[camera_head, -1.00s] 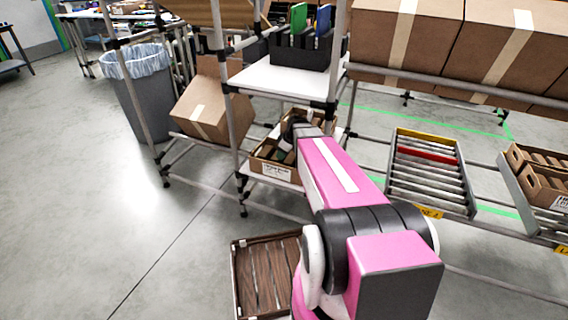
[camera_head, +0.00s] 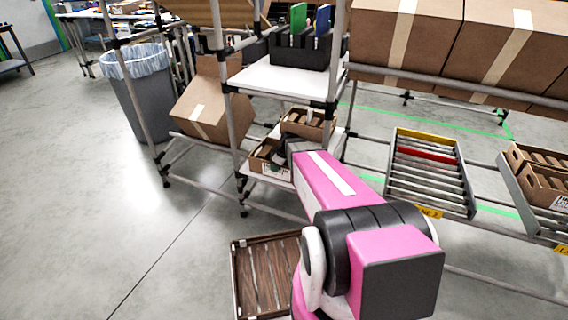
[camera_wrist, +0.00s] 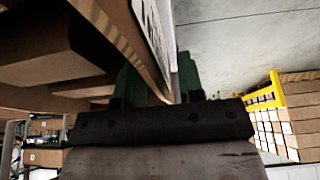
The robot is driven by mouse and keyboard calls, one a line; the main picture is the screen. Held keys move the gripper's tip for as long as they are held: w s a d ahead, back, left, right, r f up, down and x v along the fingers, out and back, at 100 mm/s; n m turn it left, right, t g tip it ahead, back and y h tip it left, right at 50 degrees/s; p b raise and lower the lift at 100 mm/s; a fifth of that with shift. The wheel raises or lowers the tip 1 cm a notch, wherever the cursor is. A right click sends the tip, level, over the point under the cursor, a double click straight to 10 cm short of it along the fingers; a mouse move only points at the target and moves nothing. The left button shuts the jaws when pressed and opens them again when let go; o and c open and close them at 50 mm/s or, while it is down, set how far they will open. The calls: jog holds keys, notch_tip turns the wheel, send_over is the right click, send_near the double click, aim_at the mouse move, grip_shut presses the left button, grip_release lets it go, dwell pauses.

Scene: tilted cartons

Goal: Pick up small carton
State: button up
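Two small open brown cartons sit on the low shelf: a front carton (camera_head: 259,163) and a rear carton (camera_head: 318,132). My gripper (camera_head: 281,150) is at the front carton, with my arm covering part of that carton. In the wrist view, the green fingers of my gripper (camera_wrist: 160,75) stand on either side of a brown carton wall (camera_wrist: 122,28) with a white label (camera_wrist: 155,28). The gap around the wall is narrow. I cannot tell whether the fingers press on it.
Shelf posts and a white upper shelf (camera_head: 275,78) stand close around the low shelf. A large tilted carton (camera_head: 205,112) is to the left. A slatted wooden crate (camera_head: 265,275) is below my arm. A roller tray (camera_head: 430,175) is to the right.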

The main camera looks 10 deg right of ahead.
grip_shut()
jog(key=shift+r, duration=0.1)
